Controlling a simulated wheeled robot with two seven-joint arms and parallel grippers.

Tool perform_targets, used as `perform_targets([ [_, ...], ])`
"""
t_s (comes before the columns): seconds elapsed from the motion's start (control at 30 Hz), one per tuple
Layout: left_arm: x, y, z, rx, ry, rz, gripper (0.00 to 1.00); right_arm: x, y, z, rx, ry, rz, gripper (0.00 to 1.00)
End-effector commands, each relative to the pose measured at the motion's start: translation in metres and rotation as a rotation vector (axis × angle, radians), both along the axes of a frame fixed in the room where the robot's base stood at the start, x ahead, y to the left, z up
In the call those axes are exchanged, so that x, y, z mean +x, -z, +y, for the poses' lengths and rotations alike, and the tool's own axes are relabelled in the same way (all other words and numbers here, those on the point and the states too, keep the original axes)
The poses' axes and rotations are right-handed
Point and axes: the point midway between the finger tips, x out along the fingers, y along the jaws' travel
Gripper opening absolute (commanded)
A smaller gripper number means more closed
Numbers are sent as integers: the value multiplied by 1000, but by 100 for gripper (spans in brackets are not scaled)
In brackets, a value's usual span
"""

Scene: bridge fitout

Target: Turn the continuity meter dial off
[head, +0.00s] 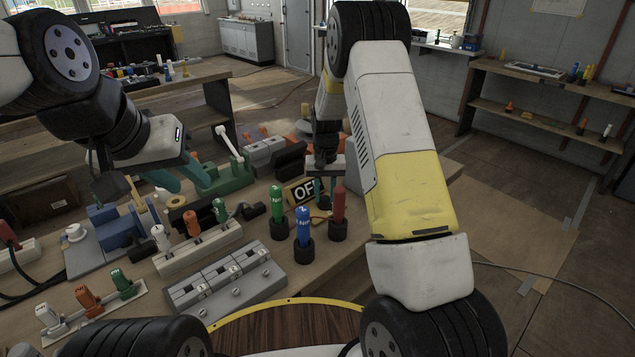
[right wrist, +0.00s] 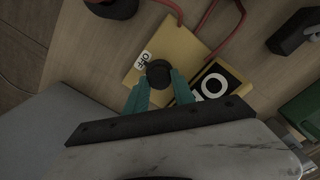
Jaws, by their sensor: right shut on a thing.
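The continuity meter (right wrist: 190,47) is a yellow box on the bench in the right wrist view. Its round black dial (right wrist: 158,69) lies between the teal fingers of my right gripper (right wrist: 159,87), which is shut on it. A small white OFF label (right wrist: 145,59) sits beside the dial; I cannot make out a pointer mark. A yellow-framed black plate (right wrist: 215,80) beside it shows a white ring, the rest hidden by my gripper.
Green, blue and red handled tools (head: 303,228) stand in black holders in front of the meter. Grey switch blocks (head: 228,280) and a row of colored plugs (head: 196,245) lie to the left. Red leads (right wrist: 222,40) run around the meter. Open floor lies right of the bench.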

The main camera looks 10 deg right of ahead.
Motion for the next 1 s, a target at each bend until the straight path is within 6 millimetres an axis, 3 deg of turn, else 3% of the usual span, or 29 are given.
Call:
perform_targets([
  [0.17, 0, 0, 0, 0, 0, 0, 36, 0, 0, 0, 0, 2, -1, 0],
  [0.2, 0, 0, 0, 0, 0, 0, 36, 0, 0, 0, 0, 2, -1, 32],
  [0.3, 0, 0, 0, 0, 0, 0, 36, 0, 0, 0, 0, 2, -1, 52],
  [0.67, 0, 0, 0, 0, 0, 0, 36, 1, -3, 0, 1, 0, -2, 52],
  [1.0, 0, 0, 0, 0, 0, 0, 36, 1, -56, 0, 2, 1, -4, 52],
])
